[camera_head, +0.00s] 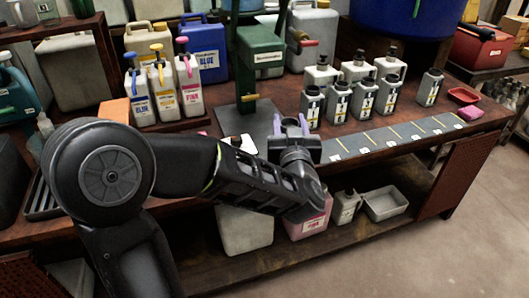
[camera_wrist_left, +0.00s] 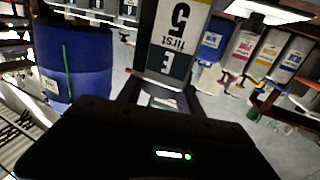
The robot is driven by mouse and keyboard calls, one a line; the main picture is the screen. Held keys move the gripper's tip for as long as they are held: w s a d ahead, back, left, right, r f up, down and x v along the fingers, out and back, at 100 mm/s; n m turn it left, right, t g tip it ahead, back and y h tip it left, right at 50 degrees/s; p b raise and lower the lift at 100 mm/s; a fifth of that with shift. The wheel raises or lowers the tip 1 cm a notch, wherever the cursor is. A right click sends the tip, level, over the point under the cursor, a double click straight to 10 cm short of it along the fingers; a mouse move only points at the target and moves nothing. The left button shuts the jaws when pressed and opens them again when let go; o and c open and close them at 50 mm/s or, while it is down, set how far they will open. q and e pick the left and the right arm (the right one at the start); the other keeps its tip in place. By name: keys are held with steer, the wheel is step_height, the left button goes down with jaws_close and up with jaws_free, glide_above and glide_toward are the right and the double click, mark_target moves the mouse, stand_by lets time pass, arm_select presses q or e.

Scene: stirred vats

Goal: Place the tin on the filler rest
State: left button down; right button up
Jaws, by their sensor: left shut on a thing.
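My left gripper (camera_head: 291,127), with purple fingertips, is over the workbench, just right of the green filler (camera_head: 260,55). It is shut on a grey-white tin (camera_wrist_left: 178,38), whose label reads upside down in the left wrist view; in the head view my gripper mostly hides this tin. A grey plate (camera_head: 228,122) lies under the filler and looks like its rest; the gripper is at its right side. I cannot tell whether the tin touches anything. Several similar tins (camera_head: 338,103) with dark caps stand to the right. My right gripper is not in view.
White jugs with coloured pumps (camera_head: 188,85) and a blue canister (camera_head: 208,55) stand left of the filler. A grey marked strip (camera_head: 385,138) runs along the bench's front edge. A red dish (camera_head: 463,96) lies at right.

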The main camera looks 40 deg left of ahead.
arm_select(q)
steer(key=shift+r, duration=0.1)
steer(key=w+a, duration=0.9)
steer(key=a, duration=0.5)
steer(key=shift+w, duration=0.35)
steer(key=f, duration=0.1)
steer(key=f+b, duration=0.1)
steer(key=f, duration=0.1)
steer(key=shift+w+a+f, duration=0.25)
steer(key=shift+a+f, duration=0.05)
steer(key=shift+a, duration=0.1)
steer(key=shift+f, duration=0.1)
steer(key=c, duration=0.8)
jaws_free()
